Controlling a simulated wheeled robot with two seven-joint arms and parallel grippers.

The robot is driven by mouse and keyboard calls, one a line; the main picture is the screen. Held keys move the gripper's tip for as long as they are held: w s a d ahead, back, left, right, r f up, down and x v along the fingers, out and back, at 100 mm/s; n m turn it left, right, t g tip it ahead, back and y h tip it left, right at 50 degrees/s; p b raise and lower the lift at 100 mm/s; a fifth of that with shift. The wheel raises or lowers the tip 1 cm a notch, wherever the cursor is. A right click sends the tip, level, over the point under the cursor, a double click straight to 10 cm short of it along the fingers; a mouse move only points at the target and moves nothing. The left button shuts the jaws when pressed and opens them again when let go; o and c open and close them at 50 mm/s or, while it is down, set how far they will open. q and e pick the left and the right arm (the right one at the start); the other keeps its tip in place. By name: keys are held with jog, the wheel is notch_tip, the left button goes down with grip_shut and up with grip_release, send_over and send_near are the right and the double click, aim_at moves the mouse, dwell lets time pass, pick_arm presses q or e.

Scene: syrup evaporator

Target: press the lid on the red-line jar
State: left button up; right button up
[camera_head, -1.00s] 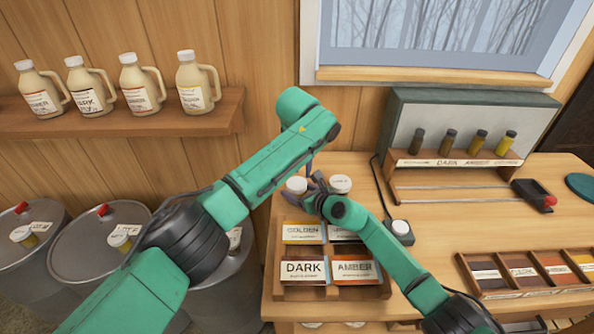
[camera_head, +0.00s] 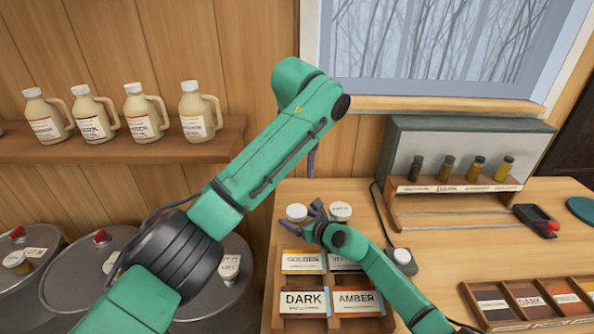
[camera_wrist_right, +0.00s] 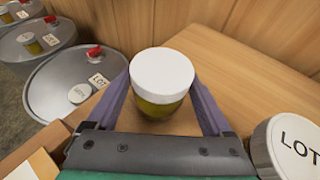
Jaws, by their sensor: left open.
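A small jar with a plain white lid (camera_head: 296,212) stands at the back left of the bench; its amber body shows in the right wrist view (camera_wrist_right: 160,80). The lid sits level on it. No red line is visible on the jar from here. My right gripper (camera_head: 314,213) has its two fingers on either side of this jar, seemingly touching it below the lid. My left gripper (camera_head: 311,160) is open, above and behind the jar, apart from the lid; mostly its purple finger shows, the rest hidden by my arm.
In front is a wooden box (camera_head: 332,324) with GOLDEN, DARK and AMBER cards. A small white-topped device (camera_head: 402,257) and a sample rack (camera_head: 450,205) stand further right. Drums are at left.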

aim_at(303, 220)
jog(key=shift+o, duration=0.2)
jog(key=shift+s+d+r, duration=0.15)
jog(key=p+v, duration=0.3)
jog(key=v, duration=0.2)
jog(key=p+v, duration=0.1)
jog(key=v, duration=0.7)
jog(key=shift+s+d, duration=0.2)
jog(key=shift+s, duration=0.1)
jog(key=shift+s+d, duration=0.1)
jog(key=shift+s, duration=0.05)
